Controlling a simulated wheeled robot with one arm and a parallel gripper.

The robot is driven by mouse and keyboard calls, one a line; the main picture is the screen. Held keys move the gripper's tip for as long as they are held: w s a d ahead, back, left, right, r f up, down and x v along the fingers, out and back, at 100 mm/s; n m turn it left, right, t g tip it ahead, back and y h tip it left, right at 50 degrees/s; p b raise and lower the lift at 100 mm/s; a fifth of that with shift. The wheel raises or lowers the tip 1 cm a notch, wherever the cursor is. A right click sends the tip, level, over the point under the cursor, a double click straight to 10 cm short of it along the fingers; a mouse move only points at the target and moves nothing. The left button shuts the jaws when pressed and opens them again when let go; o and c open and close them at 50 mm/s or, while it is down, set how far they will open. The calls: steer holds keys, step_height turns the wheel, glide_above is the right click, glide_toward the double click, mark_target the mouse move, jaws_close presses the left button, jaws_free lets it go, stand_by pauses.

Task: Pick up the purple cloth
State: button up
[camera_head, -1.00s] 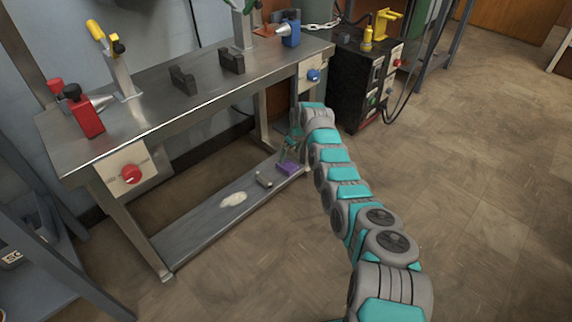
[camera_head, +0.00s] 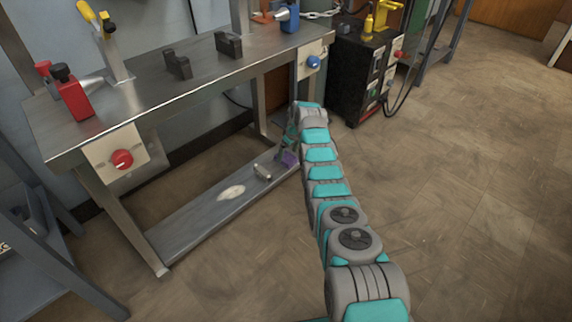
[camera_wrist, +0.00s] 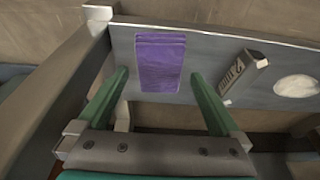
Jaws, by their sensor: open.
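The purple cloth (camera_wrist: 160,62) lies flat and folded on the metal lower shelf (camera_wrist: 222,50) of the workbench. In the head view the purple cloth (camera_head: 289,159) is near the right end of that shelf, partly behind my arm. My gripper (camera_wrist: 160,90) is open in the wrist view. Its two green fingers stand apart, one toward each side of the cloth, and nothing shows between them but cloth and shelf. Whether the fingertips touch the shelf, I cannot tell. In the head view the gripper (camera_head: 291,138) is small and mostly hidden by my arm.
A small grey block (camera_wrist: 243,76) with dark markings and a whitish flat patch (camera_wrist: 296,86) lie right of the cloth. A bench leg (camera_wrist: 62,58) stands at the left. The bench top (camera_head: 150,98) overhangs the shelf. A black cabinet (camera_head: 352,75) stands behind; floor at right is clear.

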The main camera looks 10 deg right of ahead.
steer(key=shift+b+x, duration=0.9)
steer(key=shift+b, duration=0.2)
steer(key=shift+f+b, duration=0.3)
steer(key=shift+b, duration=0.45)
steer(key=c, duration=1.2)
